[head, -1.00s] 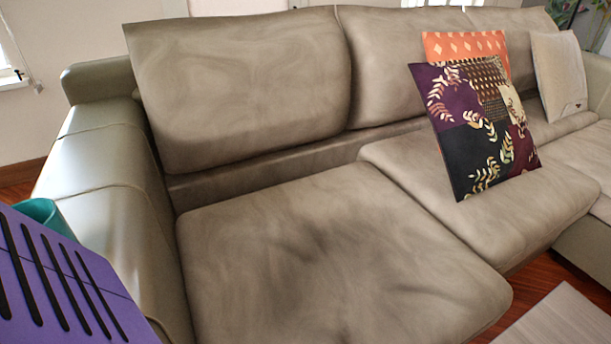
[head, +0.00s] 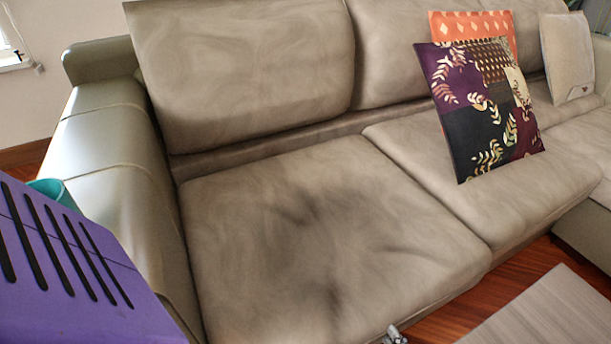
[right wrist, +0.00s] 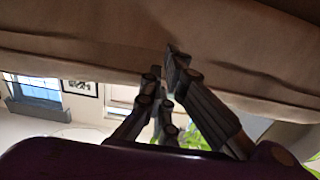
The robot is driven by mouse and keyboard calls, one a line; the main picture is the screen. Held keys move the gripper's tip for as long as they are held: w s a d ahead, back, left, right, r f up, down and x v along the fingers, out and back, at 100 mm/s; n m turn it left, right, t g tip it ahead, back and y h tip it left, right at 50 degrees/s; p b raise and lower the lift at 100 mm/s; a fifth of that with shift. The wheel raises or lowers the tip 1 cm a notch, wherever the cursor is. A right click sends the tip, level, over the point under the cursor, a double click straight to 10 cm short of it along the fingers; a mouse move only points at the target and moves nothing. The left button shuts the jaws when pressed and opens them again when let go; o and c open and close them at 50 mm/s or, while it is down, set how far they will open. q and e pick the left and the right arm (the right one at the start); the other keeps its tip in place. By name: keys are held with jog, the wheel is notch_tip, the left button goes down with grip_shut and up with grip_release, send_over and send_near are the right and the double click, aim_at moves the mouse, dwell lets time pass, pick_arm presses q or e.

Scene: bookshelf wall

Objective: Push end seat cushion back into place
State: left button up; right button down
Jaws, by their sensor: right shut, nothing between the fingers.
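The end seat cushion (head: 330,225) is the grey-brown leather one at the sofa's left end, beside the armrest (head: 110,150). A narrow dark gap lies between its rear edge and the backrest. Its front right corner is about level with the neighbouring seat cushion (head: 520,190). My right gripper (head: 393,336) shows only as a small bit at the cushion's front edge. In the right wrist view its fingers (right wrist: 168,72) are shut and empty, with the tips up against or very near a beige cushion surface (right wrist: 90,55); contact is not certain. My left gripper is out of view.
A purple slotted box-like object (head: 70,275) and a teal container (head: 50,190) stand at the lower left. Patterned cushions (head: 485,110) lean on the sofa to the right. A low grey table (head: 550,310) is at the lower right, with wooden floor between.

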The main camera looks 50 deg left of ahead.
jog(key=shift+x, duration=1.35)
jog(key=p+v, duration=0.1)
jog(key=v, duration=0.5)
jog(key=shift+p, duration=0.35)
jog(key=shift+d, duration=0.15)
